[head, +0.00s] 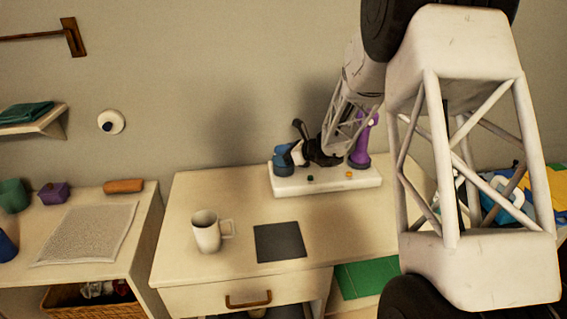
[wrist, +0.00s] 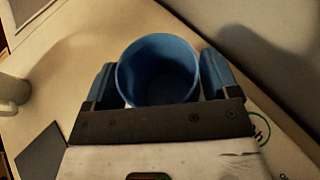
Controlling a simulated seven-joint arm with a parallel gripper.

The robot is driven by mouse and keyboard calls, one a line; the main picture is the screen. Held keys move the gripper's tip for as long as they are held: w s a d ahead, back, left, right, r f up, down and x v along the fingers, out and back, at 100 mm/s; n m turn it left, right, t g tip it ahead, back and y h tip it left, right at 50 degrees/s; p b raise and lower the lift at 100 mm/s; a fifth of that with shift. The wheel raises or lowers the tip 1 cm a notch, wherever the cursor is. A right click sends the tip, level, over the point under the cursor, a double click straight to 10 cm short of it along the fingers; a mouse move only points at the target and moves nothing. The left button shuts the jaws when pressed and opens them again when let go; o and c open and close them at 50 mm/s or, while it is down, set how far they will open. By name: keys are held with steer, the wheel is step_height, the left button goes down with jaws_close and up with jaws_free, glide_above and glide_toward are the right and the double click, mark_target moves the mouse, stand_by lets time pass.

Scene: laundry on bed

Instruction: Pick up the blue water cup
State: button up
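The blue water cup (wrist: 158,72) is between the two blue fingers of my gripper (wrist: 160,85) in the wrist view, its open rim facing the camera. A finger lies close along each side of the cup. I cannot tell whether they press on it. In the head view my gripper (head: 300,156) is low over the left part of a white board on the desk. The blue shape there is partly hidden by the gripper, and I cannot tell cup from fingers.
A white mug (head: 206,232) and a dark square mat (head: 279,242) are on the desk (head: 180,262) to the left. The white board (head: 330,183) carries a purple object (head: 361,145) right of my gripper. The wall is close behind.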

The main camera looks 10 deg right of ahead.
steer(key=c, duration=0.7)
steer(key=shift+r, duration=0.3)
step_height(320, 180, up, 9)
stand_by(1.1)
steer(key=shift+r, duration=0.2)
stand_by(0.6)
